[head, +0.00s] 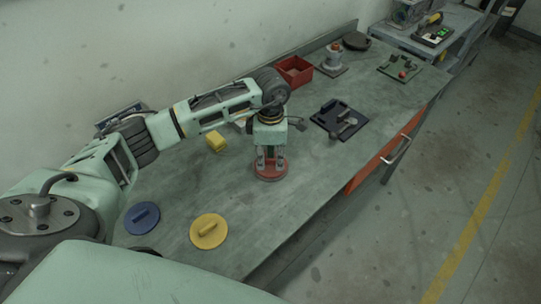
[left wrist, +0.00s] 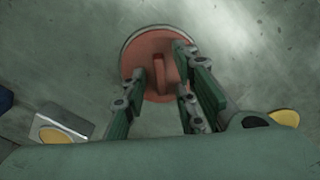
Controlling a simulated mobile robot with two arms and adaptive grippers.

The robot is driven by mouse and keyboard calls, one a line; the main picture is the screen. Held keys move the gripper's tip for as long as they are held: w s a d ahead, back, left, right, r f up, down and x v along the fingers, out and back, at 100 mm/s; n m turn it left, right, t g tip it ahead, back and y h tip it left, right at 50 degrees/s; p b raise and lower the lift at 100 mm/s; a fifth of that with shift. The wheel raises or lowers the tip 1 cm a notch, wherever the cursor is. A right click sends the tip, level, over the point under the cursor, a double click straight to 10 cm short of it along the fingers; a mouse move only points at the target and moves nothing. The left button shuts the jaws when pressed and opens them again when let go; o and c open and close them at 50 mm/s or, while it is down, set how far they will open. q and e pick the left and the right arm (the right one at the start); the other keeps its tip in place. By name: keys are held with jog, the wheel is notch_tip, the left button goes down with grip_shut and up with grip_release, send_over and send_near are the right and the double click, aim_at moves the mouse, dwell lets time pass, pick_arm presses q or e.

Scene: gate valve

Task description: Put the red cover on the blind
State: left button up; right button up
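The red cover (head: 270,175), a round disc with a raised bar handle, lies on the bench near the middle in the head view. It also shows in the left wrist view (left wrist: 139,70), with a pale grey rim around its edge. I cannot tell whether that rim belongs to the blind, which I cannot identify elsewhere. My left gripper (head: 270,162) points straight down over the cover. Its fingers are spread, with the handle (left wrist: 159,72) between them and a gap on both sides. My right gripper is out of view.
A yellow disc (head: 208,231) and a blue disc (head: 142,217), both with handles, lie front left. A red box (head: 294,70), a flanged fitting (head: 333,60) and a black tray (head: 325,116) stand farther back.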

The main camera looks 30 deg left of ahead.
aim_at(271, 159)
pick_arm(q)
jog(key=shift+r, duration=0.1)
jog(key=shift+r, duration=0.45)
notch_tip(271, 159, up, 11)
jog(key=b, duration=0.3)
jog(key=shift+r+b, duration=0.15)
jog(key=shift+b, duration=0.2)
jog(key=shift+d, duration=0.15)
